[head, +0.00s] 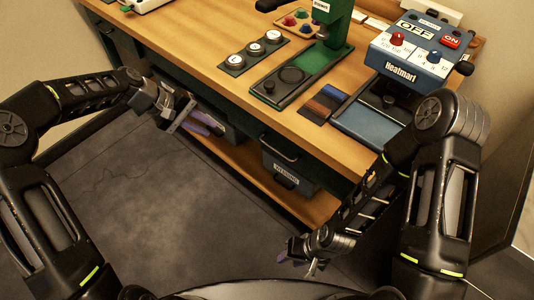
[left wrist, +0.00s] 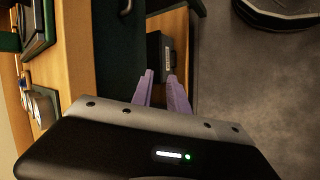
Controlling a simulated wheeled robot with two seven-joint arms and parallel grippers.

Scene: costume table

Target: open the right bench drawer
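The right bench drawer has a dark green front (head: 247,132) under the wooden worktop and looks flush with the bench. Its dark bar handle (head: 279,150) faces me. In the left wrist view, the dark green bench front (left wrist: 120,60) runs just left of the fingers. My left gripper (head: 208,124) is in front of the bench, left of that handle and apart from it. Its two purple fingers (left wrist: 162,90) stand apart with nothing between them. My right gripper (head: 312,262) hangs low in front of the bench, right of centre, well away from the handle; its finger gap is unclear.
A dark labelled bin (head: 285,178) stands on the wooden lower shelf (head: 318,207) below the drawer. The worktop (head: 190,45) carries a green press (head: 300,80), round tins (head: 255,48) and a blue heat press (head: 410,60). The grey floor (head: 190,215) ahead is clear.

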